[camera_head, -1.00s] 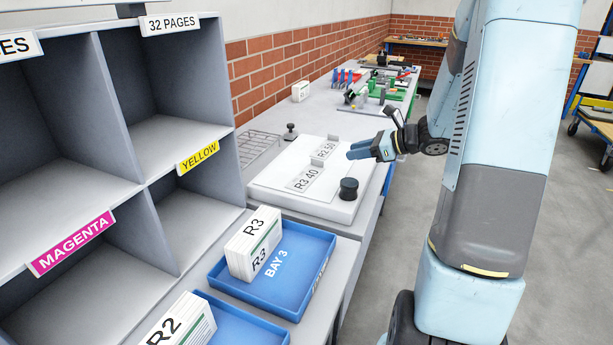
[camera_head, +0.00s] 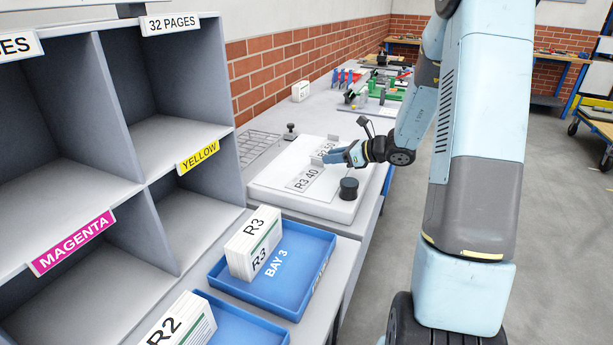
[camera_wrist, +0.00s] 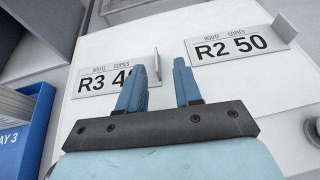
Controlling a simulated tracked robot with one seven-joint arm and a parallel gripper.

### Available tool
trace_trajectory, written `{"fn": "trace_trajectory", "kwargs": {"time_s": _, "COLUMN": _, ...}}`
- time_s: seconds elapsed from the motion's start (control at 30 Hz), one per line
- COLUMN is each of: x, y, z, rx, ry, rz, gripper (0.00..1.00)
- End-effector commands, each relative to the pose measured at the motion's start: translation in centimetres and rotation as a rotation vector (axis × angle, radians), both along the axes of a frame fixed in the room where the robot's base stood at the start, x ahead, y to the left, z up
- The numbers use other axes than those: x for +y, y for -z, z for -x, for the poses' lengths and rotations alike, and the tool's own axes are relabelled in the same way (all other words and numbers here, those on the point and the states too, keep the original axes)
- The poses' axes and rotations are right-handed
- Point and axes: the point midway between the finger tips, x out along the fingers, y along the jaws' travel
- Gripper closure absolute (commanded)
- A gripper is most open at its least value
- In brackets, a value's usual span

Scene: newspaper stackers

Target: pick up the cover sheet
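Two flat grey sheets with upright tabs lie on a white slab: one reads R3 40 (camera_head: 303,180) and the other R2 50 (camera_head: 326,147). The wrist view shows the R3 40 sheet (camera_wrist: 92,80) at left and the R2 50 sheet (camera_wrist: 236,45) at right. My gripper (camera_head: 328,158) is low over the slab beside the sheets and partly covers the R2 50 sheet in the head view. In the wrist view its blue fingers (camera_wrist: 160,66) are apart with nothing held. The R3 40 tab (camera_wrist: 156,63) appears between the fingertips; I cannot tell how deep.
The white slab (camera_head: 275,196) has a black round knob (camera_head: 349,189). A blue BAY 3 tray (camera_head: 290,279) holds an R3 bundle (camera_head: 254,243). Grey shelving (camera_head: 228,85) stands at left. Green fixtures (camera_head: 378,108) and tools lie farther back. Floor at right is open.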

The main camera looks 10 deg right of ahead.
Motion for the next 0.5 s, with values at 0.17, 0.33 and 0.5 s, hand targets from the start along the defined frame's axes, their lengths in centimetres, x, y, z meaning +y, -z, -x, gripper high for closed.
{"fn": "trace_trajectory", "kwargs": {"time_s": 0.17, "x": 2.0, "y": 1.3, "z": -1.0, "rx": 0.002, "ry": -0.004, "rz": -0.002, "gripper": 0.66}}
{"fn": "trace_trajectory", "kwargs": {"time_s": 0.33, "x": 3.1, "y": 1.9, "z": -2.2, "rx": 0.0, "ry": -0.003, "rz": 0.001, "gripper": 0.66}}
{"fn": "trace_trajectory", "kwargs": {"time_s": 0.5, "x": 3.4, "y": 2.0, "z": -2.4, "rx": 0.0, "ry": 0.0, "rz": 0.001, "gripper": 0.66}}
